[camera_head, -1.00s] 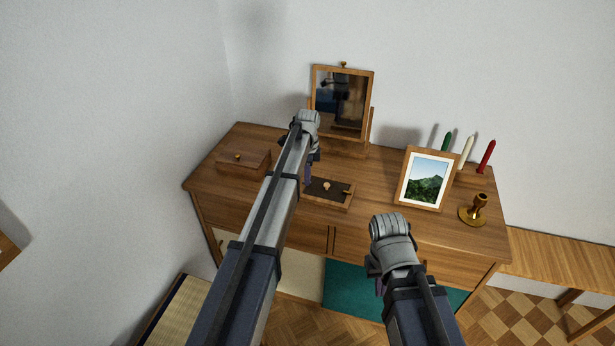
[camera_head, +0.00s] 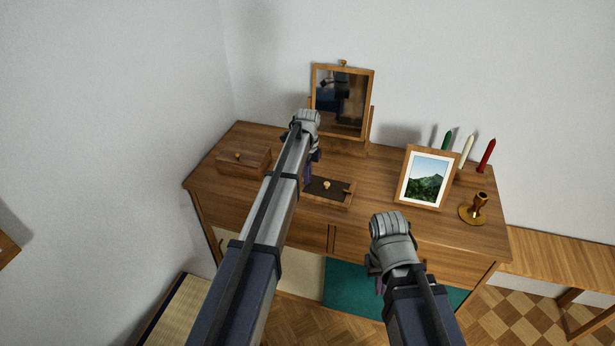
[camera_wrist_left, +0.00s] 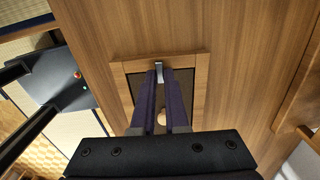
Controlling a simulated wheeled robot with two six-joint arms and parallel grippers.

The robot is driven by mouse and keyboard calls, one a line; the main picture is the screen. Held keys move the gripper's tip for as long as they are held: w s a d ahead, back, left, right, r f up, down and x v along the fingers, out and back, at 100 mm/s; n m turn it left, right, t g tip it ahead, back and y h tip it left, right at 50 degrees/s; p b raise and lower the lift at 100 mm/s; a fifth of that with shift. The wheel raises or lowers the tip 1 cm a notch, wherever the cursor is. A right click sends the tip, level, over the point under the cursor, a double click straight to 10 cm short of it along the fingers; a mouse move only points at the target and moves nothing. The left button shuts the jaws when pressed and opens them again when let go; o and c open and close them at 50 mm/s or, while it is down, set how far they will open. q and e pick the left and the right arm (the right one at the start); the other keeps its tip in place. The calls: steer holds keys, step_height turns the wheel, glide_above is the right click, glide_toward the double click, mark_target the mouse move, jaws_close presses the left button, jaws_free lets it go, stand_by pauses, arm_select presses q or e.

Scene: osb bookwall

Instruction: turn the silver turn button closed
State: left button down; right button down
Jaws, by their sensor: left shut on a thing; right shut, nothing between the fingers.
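The silver turn button (camera_wrist_left: 159,72) shows in the left wrist view at one end of a small framed dark panel (camera_head: 318,191). It points from the wooden frame inward over the panel's edge. My left gripper (camera_wrist_left: 160,78) is shut on it, one purple finger on each side. In the head view my left gripper (camera_head: 308,180) reaches down at the panel's left end, and the arm hides the silver button there. A round knob (camera_head: 326,184) is on the panel and a brass-coloured piece (camera_head: 347,190) at its right end. My right gripper (camera_head: 377,283) is shut and empty, in front of the dresser.
The panel is on a wooden dresser (camera_head: 400,228). A wooden box (camera_head: 243,162) stands left, a mirror (camera_head: 341,100) behind, a picture frame (camera_head: 427,178), brass candlestick (camera_head: 474,210) and several candles (camera_head: 486,156) right.

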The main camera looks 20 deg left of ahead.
arm_select(q)
steer(key=c, duration=0.9)
jaws_free()
steer(key=shift+r, duration=0.1)
step_height(320, 180, up, 8)
steer(key=p, duration=0.7)
steer(key=shift+f+p, duration=0.2)
steer(key=shift+p, duration=0.2)
